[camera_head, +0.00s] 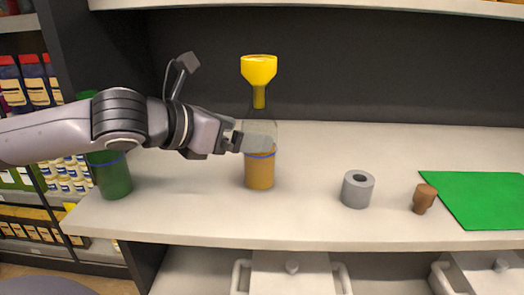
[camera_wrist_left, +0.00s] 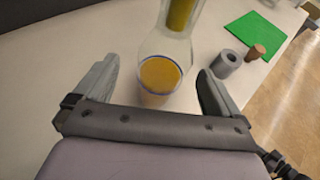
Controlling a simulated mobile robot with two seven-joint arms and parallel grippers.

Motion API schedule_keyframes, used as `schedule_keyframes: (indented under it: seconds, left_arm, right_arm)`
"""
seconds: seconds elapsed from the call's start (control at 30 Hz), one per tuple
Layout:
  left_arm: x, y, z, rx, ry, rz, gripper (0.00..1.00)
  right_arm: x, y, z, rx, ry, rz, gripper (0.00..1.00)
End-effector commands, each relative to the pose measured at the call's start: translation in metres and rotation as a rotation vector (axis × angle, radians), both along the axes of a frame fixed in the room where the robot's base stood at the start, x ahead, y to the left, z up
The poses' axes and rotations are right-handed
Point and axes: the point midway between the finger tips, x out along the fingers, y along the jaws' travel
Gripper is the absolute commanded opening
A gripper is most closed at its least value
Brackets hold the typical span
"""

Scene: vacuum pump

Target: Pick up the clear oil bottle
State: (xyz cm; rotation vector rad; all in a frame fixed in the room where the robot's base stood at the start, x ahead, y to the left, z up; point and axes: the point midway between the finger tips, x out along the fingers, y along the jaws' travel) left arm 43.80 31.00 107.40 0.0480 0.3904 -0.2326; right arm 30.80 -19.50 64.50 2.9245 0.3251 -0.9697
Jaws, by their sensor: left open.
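The clear oil bottle (camera_head: 260,170) stands upright on the shelf, with amber oil in its lower part and a blue line around it. A yellow funnel (camera_head: 259,70) sits in its neck. My left gripper (camera_head: 255,142) reaches in from the left at the bottle's upper body and hides part of it. In the left wrist view the left gripper (camera_wrist_left: 158,90) is open, its fingers apart on either side of the bottle (camera_wrist_left: 160,76). Whether a finger touches the bottle, I cannot tell. My right gripper is not in view.
A green bottle (camera_head: 112,178) stands at the left, partly behind my left arm. A grey ring (camera_head: 357,189), a brown stopper (camera_head: 423,199) and a green mat (camera_head: 478,198) lie to the right. The shelf's front (camera_head: 220,225) is clear.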

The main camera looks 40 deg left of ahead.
Motion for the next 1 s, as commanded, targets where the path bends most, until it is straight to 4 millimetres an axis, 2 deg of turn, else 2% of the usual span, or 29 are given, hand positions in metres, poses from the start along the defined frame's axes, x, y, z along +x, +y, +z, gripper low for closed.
schedule_keyframes:
  seconds: [0.37, 0.77, 1.0]
  left_arm:
    - [0.010, -0.004, -0.001, -0.005, -0.001, 0.000, 0.98]
    - [0.037, -0.015, -0.001, -0.006, -0.001, -0.002, 0.98]
    - [0.054, -0.018, -0.010, -0.003, 0.001, -0.001, 0.98]
  right_arm:
    - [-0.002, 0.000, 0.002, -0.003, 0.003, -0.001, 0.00]
    - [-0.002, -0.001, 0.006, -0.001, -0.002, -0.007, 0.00]
    - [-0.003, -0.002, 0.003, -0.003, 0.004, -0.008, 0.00]
